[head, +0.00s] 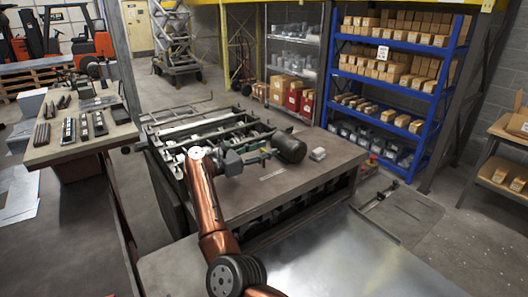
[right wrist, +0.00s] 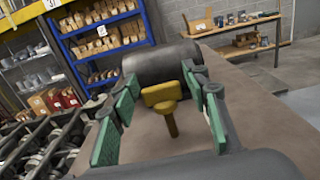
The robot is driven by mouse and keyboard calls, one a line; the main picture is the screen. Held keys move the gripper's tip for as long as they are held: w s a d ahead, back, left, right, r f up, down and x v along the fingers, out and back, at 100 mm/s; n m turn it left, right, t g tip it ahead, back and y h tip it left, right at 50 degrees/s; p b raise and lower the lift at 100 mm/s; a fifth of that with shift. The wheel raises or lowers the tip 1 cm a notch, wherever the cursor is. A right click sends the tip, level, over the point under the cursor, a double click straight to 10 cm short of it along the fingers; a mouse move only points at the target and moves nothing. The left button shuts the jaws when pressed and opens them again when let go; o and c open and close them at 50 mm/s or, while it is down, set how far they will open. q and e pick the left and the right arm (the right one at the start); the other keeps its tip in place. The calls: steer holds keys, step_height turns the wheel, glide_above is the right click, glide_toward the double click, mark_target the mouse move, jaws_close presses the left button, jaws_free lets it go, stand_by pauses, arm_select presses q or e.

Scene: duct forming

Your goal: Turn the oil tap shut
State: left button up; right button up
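The oil tap shows in the right wrist view as a yellow T-shaped handle (right wrist: 165,97) on a short stem, in front of a dark cylinder (right wrist: 160,62). My right gripper (right wrist: 160,112) is open, with its green-padded fingers on either side of the tap; contact cannot be made out. In the head view my right gripper (head: 262,157) reaches the dark cylinder (head: 290,146) on the machine's bench top, and the tap itself is too small or hidden to make out there. My left gripper is not in view.
The bench top (head: 250,195) is mostly bare, with a small grey block (head: 318,154) right of the cylinder. Metal bars and rollers (head: 205,130) lie on its left. A side table (head: 75,150) holds tools. A blue shelf (head: 395,45) with boxes stands behind.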

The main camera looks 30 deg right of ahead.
steer(key=shift+o, duration=0.6)
steer(key=shift+f, duration=0.2)
steer(key=shift+a, duration=0.25)
steer(key=a, duration=0.3)
steer(key=s+a, duration=0.1)
steer(key=a, duration=0.7)
steer(key=shift+s+a, duration=0.2)
steer(key=shift+a, duration=0.05)
